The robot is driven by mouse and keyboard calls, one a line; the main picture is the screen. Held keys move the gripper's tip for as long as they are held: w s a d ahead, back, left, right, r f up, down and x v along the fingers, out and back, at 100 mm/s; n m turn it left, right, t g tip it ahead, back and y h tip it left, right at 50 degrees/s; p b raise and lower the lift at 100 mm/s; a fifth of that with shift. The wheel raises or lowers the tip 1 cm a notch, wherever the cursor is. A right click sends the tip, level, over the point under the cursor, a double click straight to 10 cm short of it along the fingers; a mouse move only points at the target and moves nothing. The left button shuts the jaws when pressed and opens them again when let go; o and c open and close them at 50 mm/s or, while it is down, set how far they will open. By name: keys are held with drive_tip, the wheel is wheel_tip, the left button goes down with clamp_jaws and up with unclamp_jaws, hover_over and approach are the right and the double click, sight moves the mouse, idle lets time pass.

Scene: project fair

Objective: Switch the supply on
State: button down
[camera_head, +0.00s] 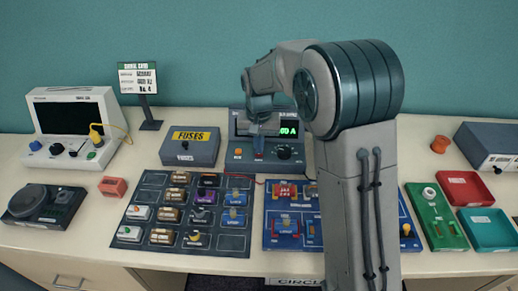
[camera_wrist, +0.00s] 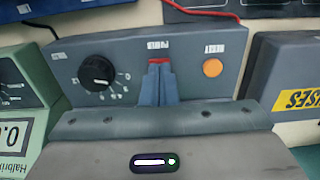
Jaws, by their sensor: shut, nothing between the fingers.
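The supply (camera_head: 236,128) is a grey box at the back of the table with a lit green display ending in "A", partly hidden by my arm. In the wrist view its front panel (camera_wrist: 205,75) appears upside down, with a black knob (camera_wrist: 97,73), an orange button (camera_wrist: 212,68) and a red switch (camera_wrist: 159,61) between them. My gripper (camera_wrist: 157,72) is shut and empty, its fingertips right at the red switch and partly covering it. I cannot tell whether they touch or which way the switch is set. In the head view my gripper (camera_head: 259,140) is in front of the supply.
A grey fuses box (camera_head: 190,147) stands left of the supply. A greenish meter (camera_wrist: 15,120) is beside it in the wrist view. A dark component board (camera_head: 147,188) and a blue board (camera_head: 273,231) lie in front. Red and teal trays (camera_head: 515,226) are at right.

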wheel_tip(320, 180, up, 7)
drive_tip(key=p, duration=0.4)
drive_tip(key=shift+p, duration=0.4)
drive_tip(key=s+d+r+t, duration=0.2)
drive_tip(key=s+d+r, duration=0.5)
drive_tip(key=s+d, duration=0.55)
drive_tip(key=s, duration=0.5)
drive_tip(key=s+d+t, duration=0.1)
drive_tip(key=s+d, duration=0.2)
drive_tip(key=s, duration=0.5)
drive_tip(key=shift+s+d+f, duration=0.15)
drive_tip(key=shift+s+f, duration=0.05)
drive_tip(key=shift+f, duration=0.05)
idle(0.6)
